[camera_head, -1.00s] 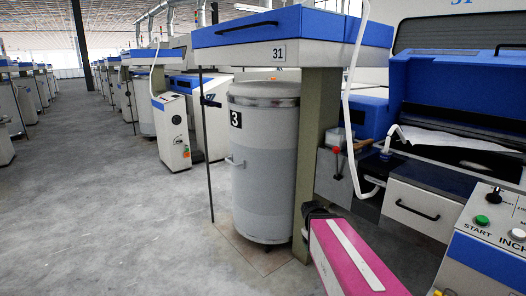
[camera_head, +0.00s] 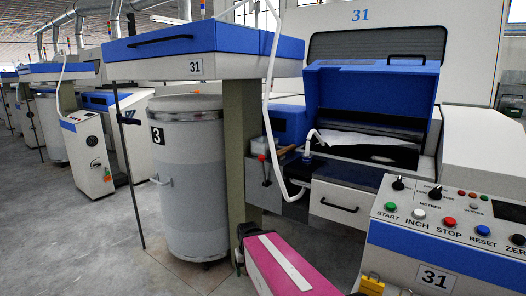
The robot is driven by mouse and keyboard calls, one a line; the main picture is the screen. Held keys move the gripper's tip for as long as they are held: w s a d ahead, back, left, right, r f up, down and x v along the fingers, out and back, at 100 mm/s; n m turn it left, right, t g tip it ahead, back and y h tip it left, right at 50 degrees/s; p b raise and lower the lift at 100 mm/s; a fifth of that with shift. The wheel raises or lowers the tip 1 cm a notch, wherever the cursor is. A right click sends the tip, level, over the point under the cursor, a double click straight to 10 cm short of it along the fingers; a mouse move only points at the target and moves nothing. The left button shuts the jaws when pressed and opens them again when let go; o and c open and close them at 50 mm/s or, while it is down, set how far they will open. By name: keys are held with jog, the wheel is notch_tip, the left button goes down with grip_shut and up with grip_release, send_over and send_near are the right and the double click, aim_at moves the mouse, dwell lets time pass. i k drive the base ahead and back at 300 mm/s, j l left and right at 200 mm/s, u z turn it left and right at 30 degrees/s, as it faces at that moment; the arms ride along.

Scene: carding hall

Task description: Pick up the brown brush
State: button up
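A small brown item (camera_head: 287,151), perhaps the brown brush, lies on the ledge between the red-knobbed lever and the white hose of machine 31. It is too small to make out bristles or a handle clearly. My gripper is not in view.
A tall grey can (camera_head: 190,190) marked 3 stands left of a green-grey post (camera_head: 241,150). A control panel (camera_head: 450,225) with coloured buttons fills the right. Open grey floor (camera_head: 90,240) lies at the left.

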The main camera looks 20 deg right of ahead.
aim_at(281, 153)
jog(key=j, duration=0.35)
jog(key=k+j, duration=0.15)
jog(key=j, duration=0.2)
jog(key=l+z, duration=0.1)
jog(key=z, duration=0.9)
jog(key=i+l+z, duration=0.1)
jog(key=z, duration=0.35)
jog(key=i+l+z, duration=0.15)
jog(key=i, duration=0.15)
jog(key=k+j, duration=0.15)
jog(key=k+j+z, duration=0.4)
jog(key=j, duration=0.15)
jog(key=j+z, duration=0.2)
jog(key=j, duration=0.15)
